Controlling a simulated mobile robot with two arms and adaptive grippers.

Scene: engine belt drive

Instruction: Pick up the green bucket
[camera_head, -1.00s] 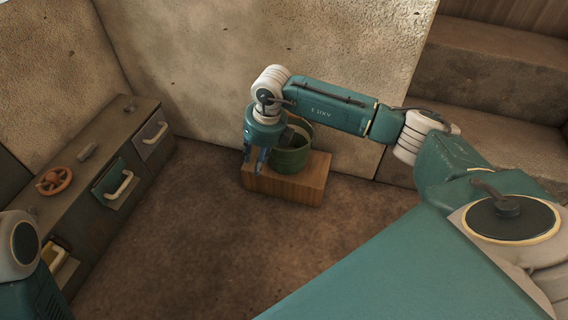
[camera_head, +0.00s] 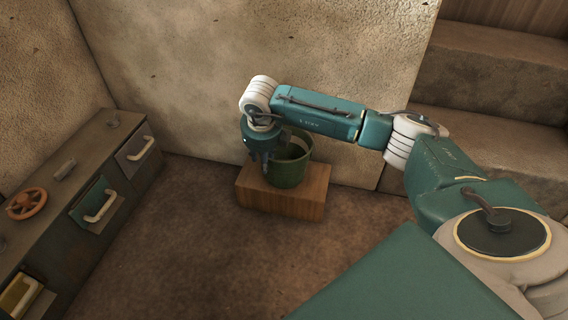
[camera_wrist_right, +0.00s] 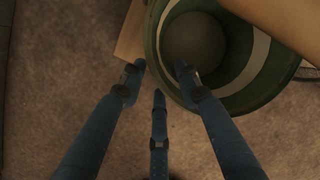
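The green bucket (camera_head: 290,168) stands upright on a wooden block (camera_head: 292,205) by the wall. My right gripper (camera_head: 264,168) points down at the bucket's left side, near its rim. In the right wrist view, its three blue fingers (camera_wrist_right: 158,82) are spread apart with nothing gripped. One finger overlaps the rim of the bucket (camera_wrist_right: 262,85), and another is outside it over the block's corner (camera_wrist_right: 128,45). Whether any finger touches the bucket cannot be told. The gripper and forearm hide part of the bucket's upper left in the head view. My left gripper is out of view.
A low cabinet (camera_head: 85,200) with handled drawers and an orange handwheel (camera_head: 27,203) stands at the left. A wall (camera_head: 200,70) is right behind the block. Stone steps (camera_head: 490,80) rise at the right. The floor (camera_head: 210,260) in front of the block is clear.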

